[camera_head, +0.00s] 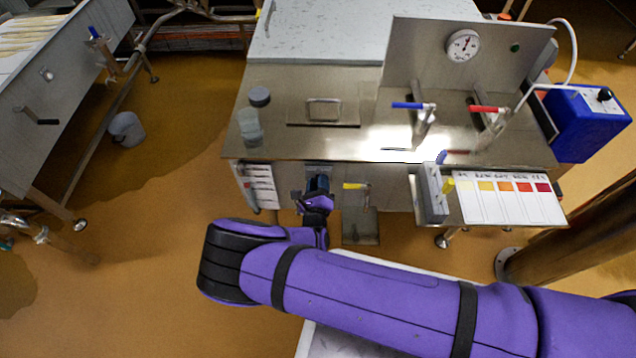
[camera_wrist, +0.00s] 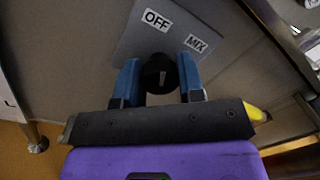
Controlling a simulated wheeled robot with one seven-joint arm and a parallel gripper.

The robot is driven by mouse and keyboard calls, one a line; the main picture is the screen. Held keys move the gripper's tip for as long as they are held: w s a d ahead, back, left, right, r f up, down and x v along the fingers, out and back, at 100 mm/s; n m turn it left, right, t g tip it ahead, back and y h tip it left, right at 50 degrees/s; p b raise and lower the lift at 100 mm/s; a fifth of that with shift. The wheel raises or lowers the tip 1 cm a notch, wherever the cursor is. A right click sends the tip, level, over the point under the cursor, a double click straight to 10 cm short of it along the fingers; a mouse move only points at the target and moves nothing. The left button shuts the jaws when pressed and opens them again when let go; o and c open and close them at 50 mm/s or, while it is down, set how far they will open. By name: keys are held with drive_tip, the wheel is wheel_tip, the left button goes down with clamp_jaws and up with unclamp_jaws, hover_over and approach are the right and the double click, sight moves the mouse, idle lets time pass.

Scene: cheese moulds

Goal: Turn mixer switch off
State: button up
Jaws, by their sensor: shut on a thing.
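The mixer switch is a black round knob (camera_wrist: 158,68) on a grey plate (camera_wrist: 140,45) in the wrist view. The plate carries an OFF label and, to its right, a MIX label. My gripper (camera_wrist: 160,82) has its two blue fingers on either side of the knob, shut on it. I cannot tell clearly which label the knob points to. In the head view my gripper (camera_head: 318,186) is at the front face of the steel table, below its edge, and it hides the switch there.
The steel table (camera_head: 290,90) carries a gauge panel (camera_head: 400,65) with blue and red valve handles. A yellow-handled valve (camera_head: 356,186) is just right of my gripper. A colour chart (camera_head: 505,198) sticks out at the right front. Open floor lies to the left.

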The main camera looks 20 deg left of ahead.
drive_tip(key=shift+n, duration=0.4)
drive_tip(key=o, duration=0.9)
drive_tip(key=v, duration=1)
drive_tip(key=shift+s, duration=0.4)
drive_tip(key=shift+d, duration=0.15)
